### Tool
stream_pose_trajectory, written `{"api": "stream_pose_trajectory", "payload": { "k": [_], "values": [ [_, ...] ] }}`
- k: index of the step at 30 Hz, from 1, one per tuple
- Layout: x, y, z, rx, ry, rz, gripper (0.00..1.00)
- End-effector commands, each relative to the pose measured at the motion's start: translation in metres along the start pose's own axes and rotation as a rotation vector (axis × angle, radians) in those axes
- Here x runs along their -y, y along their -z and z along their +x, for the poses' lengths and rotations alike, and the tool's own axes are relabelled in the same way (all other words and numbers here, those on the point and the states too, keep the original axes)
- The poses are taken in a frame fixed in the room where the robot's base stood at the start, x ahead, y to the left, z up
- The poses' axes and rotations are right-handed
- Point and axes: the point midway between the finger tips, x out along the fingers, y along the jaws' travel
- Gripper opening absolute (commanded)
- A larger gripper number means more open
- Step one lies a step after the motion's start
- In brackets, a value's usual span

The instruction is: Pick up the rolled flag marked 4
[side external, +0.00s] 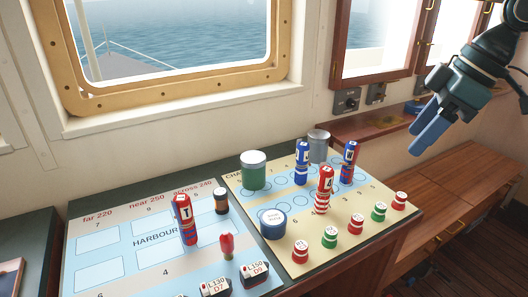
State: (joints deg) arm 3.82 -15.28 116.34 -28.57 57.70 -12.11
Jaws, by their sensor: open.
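Several rolled flags stand upright on the chart boards in the side external view. A red flag with white stripes (322,197) stands mid-board on the right; its white mark looks like a 4 or an A, too small to be sure. A blue flag (302,164) stands behind it to the left, and a blue-and-red flag (347,168) behind it to the right; their marks are unclear. A red-and-blue flag marked T (188,226) stands on the left board. My gripper (416,140) is open and empty, in the air at upper right, apart from all flags.
A green lidded canister (253,176), a blue tin (272,229) and a grey cup (318,150) stand around the flags. Red and green capped pieces (356,223) line the front right. A dark cylinder (221,204), red pin (227,247) and labelled black blocks (254,275) are on the left board.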

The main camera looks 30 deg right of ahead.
Motion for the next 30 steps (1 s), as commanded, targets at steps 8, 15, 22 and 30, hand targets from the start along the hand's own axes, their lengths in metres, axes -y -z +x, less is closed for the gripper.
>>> {"api": "stream_pose_trajectory", "payload": {
  "k": [8, 15, 22, 30],
  "values": [
    [-0.024, 0.048, 0.017, 0.024, 0.117, -0.25, 0.59],
    [-0.047, 0.077, 0.038, 0.031, 0.211, -0.471, 0.59],
    [-0.073, 0.094, 0.065, 0.032, 0.299, -0.686, 0.59],
    [-0.104, 0.1, 0.102, 0.024, 0.389, -0.925, 0.59]
  ]
}}
